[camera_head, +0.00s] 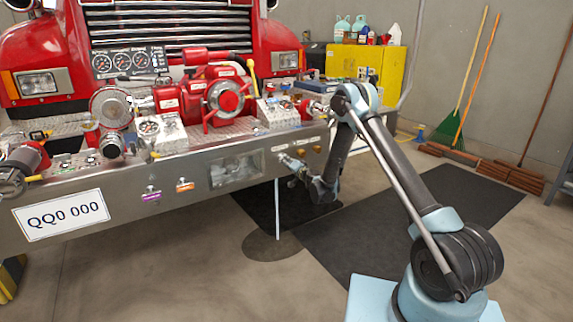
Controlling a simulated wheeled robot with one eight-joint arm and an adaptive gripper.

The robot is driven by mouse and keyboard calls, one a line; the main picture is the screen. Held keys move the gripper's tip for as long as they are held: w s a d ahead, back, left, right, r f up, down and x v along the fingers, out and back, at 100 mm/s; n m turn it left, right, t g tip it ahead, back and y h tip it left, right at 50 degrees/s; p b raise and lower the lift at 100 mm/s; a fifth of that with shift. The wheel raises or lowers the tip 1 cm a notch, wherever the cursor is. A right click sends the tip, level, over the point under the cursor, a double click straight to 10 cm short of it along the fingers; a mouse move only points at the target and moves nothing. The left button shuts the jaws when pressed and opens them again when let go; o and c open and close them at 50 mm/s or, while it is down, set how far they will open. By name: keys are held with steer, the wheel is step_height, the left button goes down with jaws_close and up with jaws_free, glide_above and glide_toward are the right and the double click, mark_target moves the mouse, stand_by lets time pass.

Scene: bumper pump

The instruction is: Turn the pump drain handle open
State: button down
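The red pump (214,90) sits on the fire truck's metal bumper (105,222). On the bumper's front face are a small purple-labelled handle (151,196) and a small orange-labelled handle (185,185). I cannot read the labels or tell which is the pump drain handle. My gripper (288,161) is at the bumper's front face, right of the clear window panel. It is small and partly merged with the metal behind it, so its fingers and any contact are unclear. A handle there may be hidden. A thin pale column (278,210), looking like water, stands below it.
A dark round patch (272,246) lies on the floor under the pale column. Black mats (400,230) lie under and behind my arm. Two brass knobs (311,150) are right of my gripper. A yellow cabinet (366,65) and brooms (478,75) stand at the back right.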

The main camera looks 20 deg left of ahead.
steer(key=shift+w, duration=0.1)
steer(key=shift+m, duration=1.1)
steer(key=c, duration=1.7)
jaws_free()
steer(key=v, duration=0.7)
steer(key=shift+d+f, duration=0.1)
